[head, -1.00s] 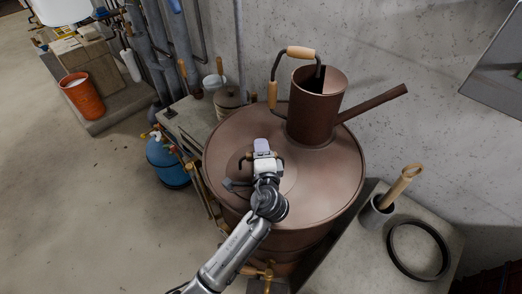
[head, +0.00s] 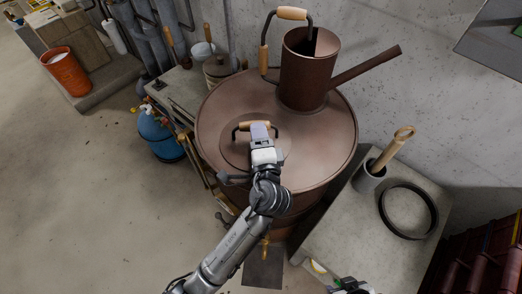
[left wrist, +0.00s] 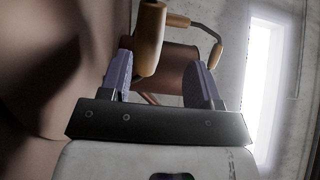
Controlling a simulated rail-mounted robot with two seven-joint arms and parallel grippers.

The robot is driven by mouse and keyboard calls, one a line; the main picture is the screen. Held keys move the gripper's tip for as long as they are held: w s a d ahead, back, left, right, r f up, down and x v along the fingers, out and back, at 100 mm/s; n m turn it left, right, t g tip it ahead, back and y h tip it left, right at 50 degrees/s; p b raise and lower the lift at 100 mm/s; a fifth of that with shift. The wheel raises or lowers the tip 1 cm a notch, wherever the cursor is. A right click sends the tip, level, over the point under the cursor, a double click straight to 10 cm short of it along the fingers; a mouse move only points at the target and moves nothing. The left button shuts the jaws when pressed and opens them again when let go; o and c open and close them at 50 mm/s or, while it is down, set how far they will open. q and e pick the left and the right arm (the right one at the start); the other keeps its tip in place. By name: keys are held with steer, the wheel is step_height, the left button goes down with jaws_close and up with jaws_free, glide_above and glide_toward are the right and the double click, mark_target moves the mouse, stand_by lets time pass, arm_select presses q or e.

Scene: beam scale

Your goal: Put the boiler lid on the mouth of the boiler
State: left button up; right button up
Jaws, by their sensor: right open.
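The copper boiler (head: 330,150) is a large round vessel in the middle of the head view. A round lid (head: 232,152) with a dark bracket and a wooden grip (head: 243,126) lies at the front left of its top. The mouth itself does not show, so I cannot tell how the lid sits. My left gripper (head: 261,128) is over the lid at its handle. In the left wrist view its purple fingers (left wrist: 160,80) are apart, with a wooden grip (left wrist: 149,38) close by the left finger. My right gripper (head: 352,287) shows only partly at the bottom edge.
A copper can (head: 306,75) with a spout and an arched handle (head: 292,13) rises at the back of the boiler top. A bench (head: 335,240) at right holds a dark ring (head: 384,212) and a cup with a wooden-handled tool (head: 371,178). A blue tank (head: 160,140) stands left.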

arm_select(q)
steer(key=shift+s+d, duration=0.15)
steer(key=shift+s, duration=0.9)
steer(key=shift+s+d, duration=0.15)
steer(key=shift+s, duration=0.9)
